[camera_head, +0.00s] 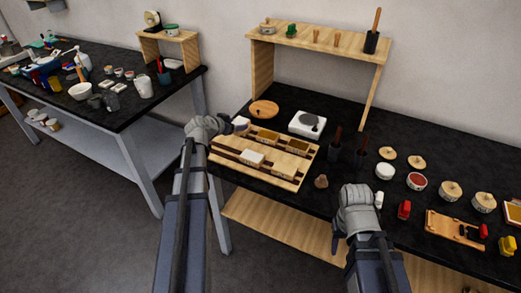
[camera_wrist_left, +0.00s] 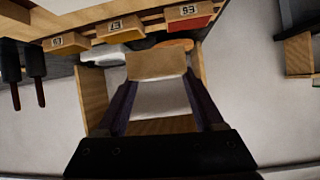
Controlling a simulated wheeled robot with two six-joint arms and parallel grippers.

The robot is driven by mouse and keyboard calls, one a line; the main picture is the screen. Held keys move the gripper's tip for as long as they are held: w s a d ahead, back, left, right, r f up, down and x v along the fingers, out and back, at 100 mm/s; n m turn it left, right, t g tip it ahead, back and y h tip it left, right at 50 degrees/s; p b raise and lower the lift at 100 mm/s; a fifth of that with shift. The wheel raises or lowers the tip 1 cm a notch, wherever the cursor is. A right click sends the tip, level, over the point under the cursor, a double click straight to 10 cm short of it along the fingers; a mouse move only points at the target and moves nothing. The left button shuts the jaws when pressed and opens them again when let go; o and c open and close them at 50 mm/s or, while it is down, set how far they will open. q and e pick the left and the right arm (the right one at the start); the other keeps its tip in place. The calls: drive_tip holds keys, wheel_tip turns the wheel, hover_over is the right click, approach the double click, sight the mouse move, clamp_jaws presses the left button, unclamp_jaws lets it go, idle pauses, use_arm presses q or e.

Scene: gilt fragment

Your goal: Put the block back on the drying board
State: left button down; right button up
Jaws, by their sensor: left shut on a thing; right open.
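The drying board (camera_head: 231,154), a slatted wooden rack, lies on the dark bench in the head view. Several blocks sit on it, among them a white-topped block (camera_head: 252,159) and ochre-topped ones (camera_head: 267,137). My left gripper (camera_head: 233,125) is shut on a pale block (camera_head: 241,124) at the board's far left corner. In the left wrist view the held block (camera_wrist_left: 157,65) shows a tan face and a whitish face between the fingers. I cannot tell whether it touches the board. My right gripper (camera_head: 357,200) is open over the bench's front edge; its fingertips are mostly hidden.
A round wooden disc (camera_head: 264,109) and a white tray with a grey patch (camera_head: 308,123) lie behind the board. Dark cups (camera_head: 335,151) with handles stand to its right. A wooden shelf (camera_head: 320,41) stands at the back. Numbered blocks (camera_wrist_left: 187,14) show in the left wrist view.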

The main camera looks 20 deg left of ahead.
use_arm(q)
drive_tip(key=shift+a+r, duration=0.1)
drive_tip(key=shift+a, duration=0.55)
drive_tip(key=b, duration=0.6)
hover_over(235, 150)
wheel_tip(235, 150, down, 6)
drive_tip(key=shift+f, duration=0.2)
drive_tip(key=shift+f+b, duration=0.1)
drive_tip(key=shift+b, duration=0.2)
wheel_tip(235, 150, down, 4)
drive_tip(key=b, duration=0.3)
drive_tip(key=shift+r, duration=0.25)
drive_tip(key=shift+f+b, duration=0.2)
drive_tip(key=shift+b, duration=0.2)
drive_tip(key=shift+c, duration=1.4)
unclamp_jaws()
drive_tip(key=shift+r, duration=0.1)
drive_tip(key=shift+r, duration=0.1)
